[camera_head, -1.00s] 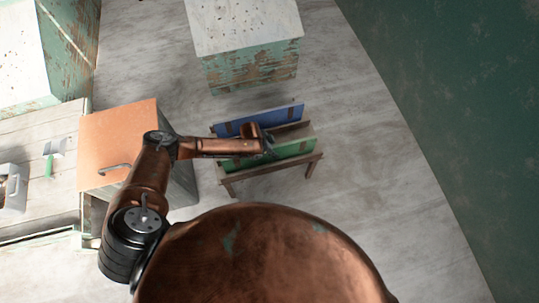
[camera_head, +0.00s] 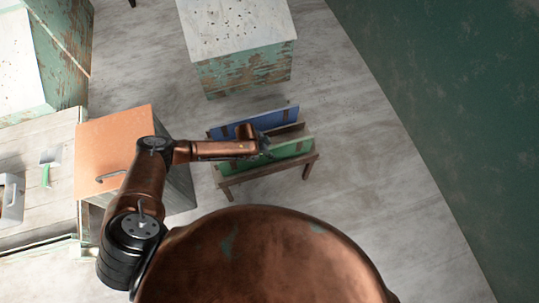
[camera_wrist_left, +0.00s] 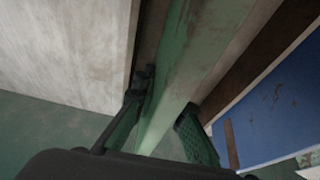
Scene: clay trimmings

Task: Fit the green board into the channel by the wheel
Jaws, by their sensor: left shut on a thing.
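The green board (camera_head: 292,149) stands on edge in the near side of a low wooden rack (camera_head: 268,171) on the floor. My left gripper (camera_head: 265,146) is at the board's left part, shut on its top edge. In the left wrist view, the green board (camera_wrist_left: 180,75) runs between the two fingers (camera_wrist_left: 163,122). Whether the board is fully down in a channel cannot be told. No wheel can be made out. My right gripper is not in view.
A blue board (camera_head: 275,118) stands in the rack's far side, parallel to the green one. An orange-topped cabinet (camera_head: 110,140) is left of the rack, under my left arm. A worn green block with a white top (camera_head: 240,30) stands behind. Floor to the right is clear.

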